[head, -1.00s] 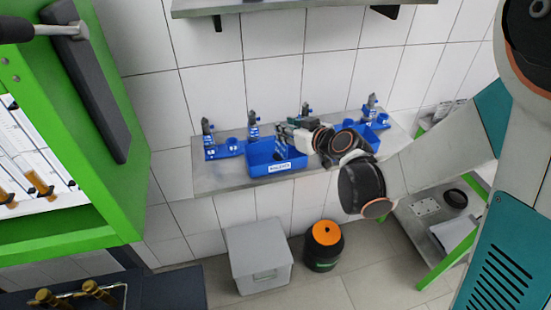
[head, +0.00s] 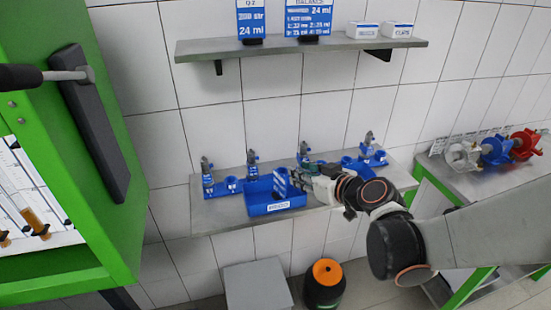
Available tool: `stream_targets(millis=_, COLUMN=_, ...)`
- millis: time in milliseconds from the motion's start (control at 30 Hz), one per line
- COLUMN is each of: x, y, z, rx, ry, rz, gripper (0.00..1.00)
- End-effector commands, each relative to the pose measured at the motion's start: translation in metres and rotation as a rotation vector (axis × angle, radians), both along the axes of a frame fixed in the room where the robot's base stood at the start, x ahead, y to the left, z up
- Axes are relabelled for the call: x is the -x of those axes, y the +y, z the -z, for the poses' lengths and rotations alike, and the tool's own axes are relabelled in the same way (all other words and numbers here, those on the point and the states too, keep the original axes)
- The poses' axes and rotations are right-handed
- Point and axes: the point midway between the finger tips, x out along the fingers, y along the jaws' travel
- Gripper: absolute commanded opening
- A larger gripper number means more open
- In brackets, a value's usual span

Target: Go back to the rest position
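My gripper (head: 299,179) is at the end of my arm, which reaches in from the right over the wall bench (head: 215,212). It hangs just above the right side of a blue bin (head: 262,207) with a white label. A blue and white piece (head: 281,182) shows right at the fingertips. I cannot tell whether it is held or stands in the bin. The fingers are too small to read as open or shut. Part of the bench is hidden behind my arm.
Blue holders with grey tools (head: 209,180) line the bench. A shelf (head: 300,48) with displays and white boxes is above. The green frame (head: 125,220) stands close at left. A grey box (head: 256,288) and black bin (head: 324,287) stand below. Coloured pumps (head: 495,150) are at right.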

Motion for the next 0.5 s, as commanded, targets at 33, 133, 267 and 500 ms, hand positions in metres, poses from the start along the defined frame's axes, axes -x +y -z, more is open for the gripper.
stream_targets(millis=33, x=0.000, y=0.000, z=0.000, rx=0.000, ry=0.000, rz=0.000, gripper=0.28)
stream_targets(millis=133, x=0.003, y=-0.001, z=-0.001, rx=0.001, ry=0.010, rz=0.003, gripper=0.28)
stream_targets(millis=267, x=0.015, y=-0.006, z=-0.004, rx=0.011, ry=0.056, rz=0.020, gripper=0.28)
stream_targets(millis=500, x=0.060, y=-0.029, z=-0.009, rx=0.049, ry=0.210, rz=0.101, gripper=0.28)
